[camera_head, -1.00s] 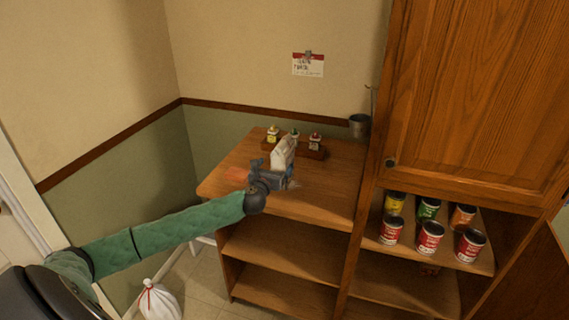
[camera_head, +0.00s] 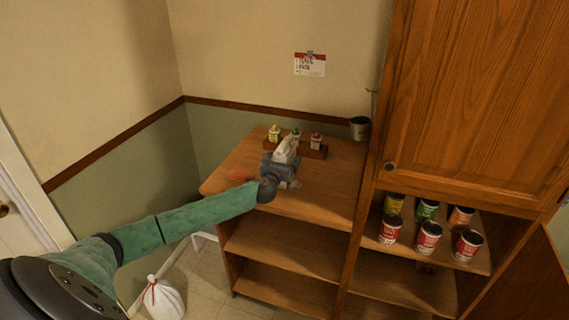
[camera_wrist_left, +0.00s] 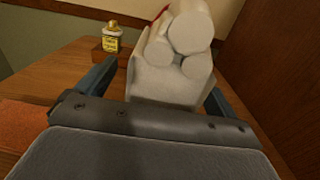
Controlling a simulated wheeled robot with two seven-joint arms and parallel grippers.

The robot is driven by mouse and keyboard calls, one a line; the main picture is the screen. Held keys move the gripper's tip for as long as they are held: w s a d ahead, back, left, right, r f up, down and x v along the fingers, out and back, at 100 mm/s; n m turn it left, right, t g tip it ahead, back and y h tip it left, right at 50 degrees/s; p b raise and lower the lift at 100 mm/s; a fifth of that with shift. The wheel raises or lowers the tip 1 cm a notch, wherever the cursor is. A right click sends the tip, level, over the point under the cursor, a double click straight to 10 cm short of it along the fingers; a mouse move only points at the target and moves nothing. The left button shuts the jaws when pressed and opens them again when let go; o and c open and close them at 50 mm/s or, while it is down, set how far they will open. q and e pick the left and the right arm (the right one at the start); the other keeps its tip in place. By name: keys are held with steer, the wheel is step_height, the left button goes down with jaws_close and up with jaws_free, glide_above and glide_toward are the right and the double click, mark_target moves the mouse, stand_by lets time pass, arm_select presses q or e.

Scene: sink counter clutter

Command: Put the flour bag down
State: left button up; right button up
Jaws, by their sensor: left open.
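The flour bag (camera_head: 286,150) is a pale, whitish bag standing on the wooden counter top. In the left wrist view the flour bag (camera_wrist_left: 168,75) is upright between the two fingers, with rounded white shapes at its top. My left gripper (camera_head: 281,165) is at the bag, its fingers apart on either side of it. The left gripper also shows in the left wrist view (camera_wrist_left: 155,85), open, with a gap visible by its left finger. The bag's lower part is hidden behind the gripper body. My right gripper is not in view.
A wooden rack (camera_head: 314,152) with small bottles stands behind the bag. A grey cup (camera_head: 359,128) is at the back right. Several cans (camera_head: 428,238) fill a shelf at right. The counter's front right is bare.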

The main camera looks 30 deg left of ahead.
arm_select(q)
steer(key=c, duration=1.6)
steer(key=shift+w+r, duration=0.1)
steer(key=shift+c, duration=1)
steer(key=shift+r, duration=0.1)
